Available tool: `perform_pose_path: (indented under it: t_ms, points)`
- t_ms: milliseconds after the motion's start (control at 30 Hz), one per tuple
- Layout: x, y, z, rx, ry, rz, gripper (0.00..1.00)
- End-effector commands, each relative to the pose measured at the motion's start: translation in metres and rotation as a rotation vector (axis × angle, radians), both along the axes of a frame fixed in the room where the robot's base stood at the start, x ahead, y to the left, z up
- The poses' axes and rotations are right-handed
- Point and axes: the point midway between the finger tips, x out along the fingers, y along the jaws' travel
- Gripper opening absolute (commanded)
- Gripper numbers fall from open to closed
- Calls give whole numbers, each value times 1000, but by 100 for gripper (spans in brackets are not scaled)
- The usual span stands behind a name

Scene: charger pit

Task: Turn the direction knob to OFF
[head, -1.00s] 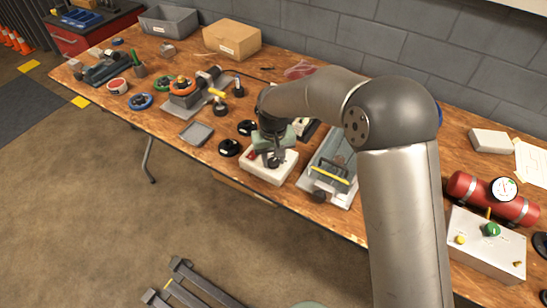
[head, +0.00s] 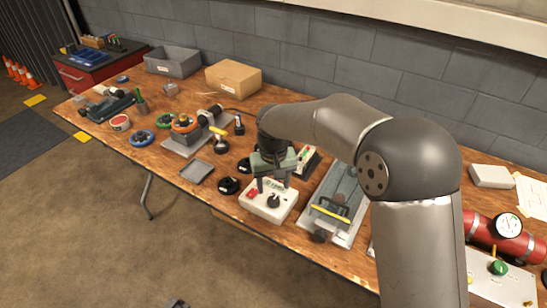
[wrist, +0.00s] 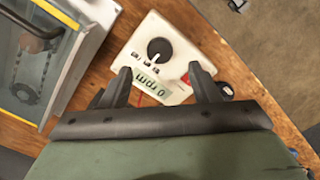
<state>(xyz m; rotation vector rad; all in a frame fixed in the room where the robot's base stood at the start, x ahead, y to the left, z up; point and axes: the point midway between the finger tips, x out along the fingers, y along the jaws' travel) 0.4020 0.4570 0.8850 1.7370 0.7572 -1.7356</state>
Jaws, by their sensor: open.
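The direction knob (head: 273,201) is a round black knob on a white control box (head: 257,206) near the front edge of the bench. The knob also shows in the wrist view (wrist: 160,50), with small printed labels beside it, too small to read. It carries a pale pointer mark; which label it faces I cannot tell. The box has a display reading 0 rpm (wrist: 153,82) and a red part (wrist: 186,78). My gripper (head: 273,187) is open and empty, above the display side of the box. In the wrist view its fingers (wrist: 163,80) are apart from the knob.
A grey tray machine with a yellow bar (head: 331,214) stands close to the right of the box. Black round parts (head: 228,185) lie to its left. A small flat tray (head: 197,171) is further left. The bench front edge is close.

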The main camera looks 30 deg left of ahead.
Motion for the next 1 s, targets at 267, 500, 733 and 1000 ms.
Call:
perform_pose_path:
  t_ms: [267,500,733,1000]
  points:
    - [1,0,69,3,-3,0,56]
    - [1,0,106,1,-1,0,56]
    - [0,0,115,-1,1,0,56]
    - [0,0,114,0,0,0,56]
